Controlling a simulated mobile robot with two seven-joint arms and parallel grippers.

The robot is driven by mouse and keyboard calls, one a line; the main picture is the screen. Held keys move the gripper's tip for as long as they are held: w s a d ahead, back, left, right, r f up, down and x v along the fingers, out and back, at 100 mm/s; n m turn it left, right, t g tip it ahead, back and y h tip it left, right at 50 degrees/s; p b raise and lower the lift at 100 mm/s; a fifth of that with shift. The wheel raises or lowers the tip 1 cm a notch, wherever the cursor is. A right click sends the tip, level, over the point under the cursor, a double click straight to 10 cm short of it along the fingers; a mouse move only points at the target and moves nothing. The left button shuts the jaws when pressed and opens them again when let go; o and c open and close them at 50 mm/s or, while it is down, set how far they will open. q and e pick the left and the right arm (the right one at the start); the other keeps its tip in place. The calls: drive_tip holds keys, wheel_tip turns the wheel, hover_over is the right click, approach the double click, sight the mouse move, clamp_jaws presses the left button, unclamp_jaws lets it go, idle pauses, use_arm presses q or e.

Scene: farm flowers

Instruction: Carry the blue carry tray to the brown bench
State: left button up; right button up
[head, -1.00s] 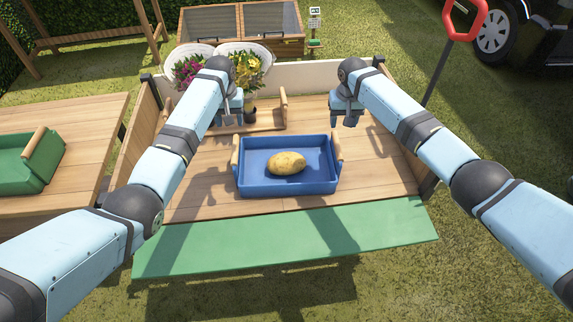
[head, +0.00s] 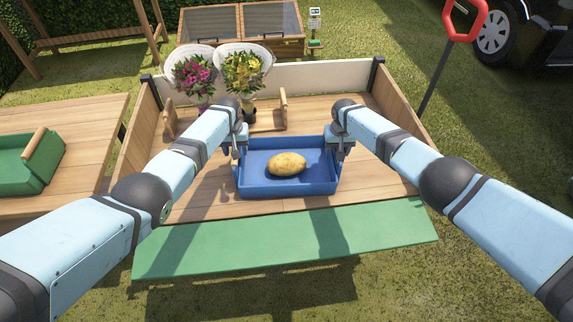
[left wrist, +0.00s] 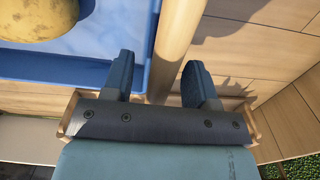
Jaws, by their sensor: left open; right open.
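The blue carry tray (head: 290,188) sits on the wooden cart bed with a potato (head: 287,164) in it. It also shows in the left wrist view (left wrist: 105,68). My left gripper (head: 240,150) is open at the tray's left end. In the left wrist view its fingers (left wrist: 160,80) are apart, with the wooden handle (left wrist: 178,38) running between them. My right gripper (head: 343,150) is open at the tray's right end and hides that handle. A brown wooden bench-like top (head: 95,118) stands to the left of the cart.
A green tray (head: 45,178) lies on the left wooden top. Two wrapped bouquets (head: 194,76) (head: 243,72) stand behind the blue tray in a wooden carrier (head: 268,120). Cart side walls (head: 142,115) rise left and right. A green flap (head: 285,238) lies in front.

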use_arm(q)
drive_tip(key=shift+f, duration=0.55)
use_arm(e)
drive_tip(key=shift+f, duration=0.55)
use_arm(q)
clamp_jaws()
use_arm(e)
clamp_jaws()
use_arm(q)
drive_tip(key=shift+r, duration=0.1)
use_arm(e)
drive_tip(key=shift+r, duration=0.1)
